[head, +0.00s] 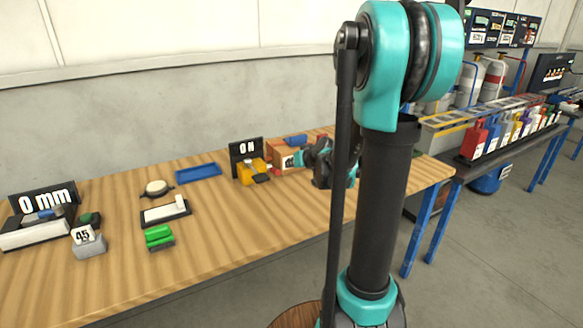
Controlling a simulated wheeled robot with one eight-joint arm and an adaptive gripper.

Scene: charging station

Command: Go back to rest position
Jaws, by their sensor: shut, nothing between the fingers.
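My arm rises in the middle right of the head view, with a dark column and teal joints. My gripper (318,160) is low over the right part of the wooden table (230,236), close to an orange box (283,152). It is small in the view and partly hidden behind my own arm links. It is shut and holds nothing that I can see. I cannot tell whether it touches the box.
The table also bears a yellow device (250,172) by a "0 N" display (246,149), a blue tray (198,171), a green block (159,237) and a "0 mm" display (43,197). A second table (447,165) with colourful bottles stands at right. Grey floor is clear at lower right.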

